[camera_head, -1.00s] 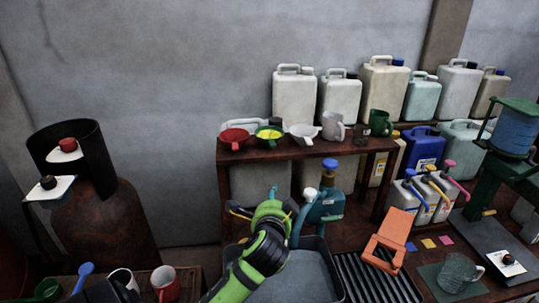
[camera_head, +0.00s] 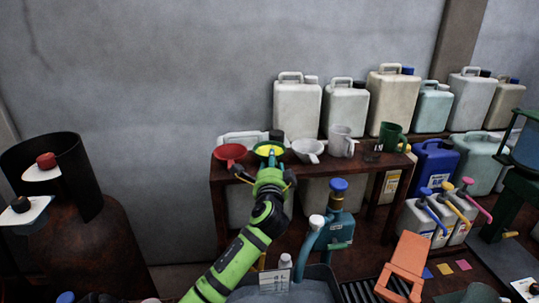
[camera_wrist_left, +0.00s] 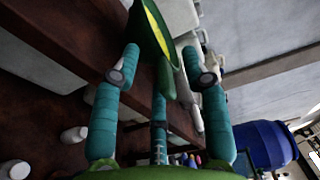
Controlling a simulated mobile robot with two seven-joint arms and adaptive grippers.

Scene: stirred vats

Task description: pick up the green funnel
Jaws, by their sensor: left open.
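The green funnel (camera_head: 268,149), yellow inside, sits on the small wooden shelf (camera_head: 290,163) between a red funnel and a white funnel. In the left wrist view its rim and bowl (camera_wrist_left: 154,32) show at the top, with the spout (camera_wrist_left: 167,80) pointing down the picture. My left gripper (camera_head: 264,176) is at the shelf's front edge, just below the funnel. In the left wrist view its fingers (camera_wrist_left: 163,72) are open, one on either side of the spout, with gaps on both sides. My right gripper is not in view.
The red funnel (camera_head: 230,153) and white funnel (camera_head: 307,149) stand close on either side. A white mug (camera_head: 341,141) and a green mug (camera_head: 391,137) are farther right. Canisters line the back.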

